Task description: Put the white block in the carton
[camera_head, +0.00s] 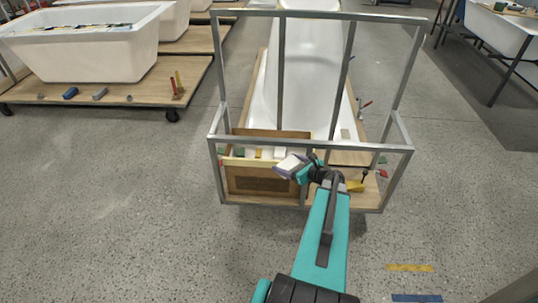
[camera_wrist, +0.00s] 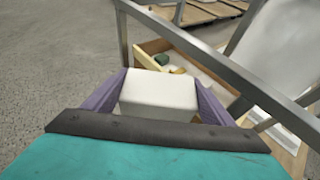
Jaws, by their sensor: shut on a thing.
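The white block (camera_wrist: 158,95) sits between the purple fingers of my gripper (camera_wrist: 160,84) in the wrist view. The fingers are shut on its two sides. In the head view my gripper (camera_head: 288,165) is at the right side of the brown carton (camera_head: 262,185), near the frame's horizontal bar. The open carton also shows beyond the block in the wrist view (camera_wrist: 138,57). Several small things, green, yellow and white, lie in the carton. The block looks to be above or in front of the carton; the exact gap cannot be told.
A yellow thing (camera_head: 355,186) lies right of my wrist. The concrete floor in front is mostly clear.

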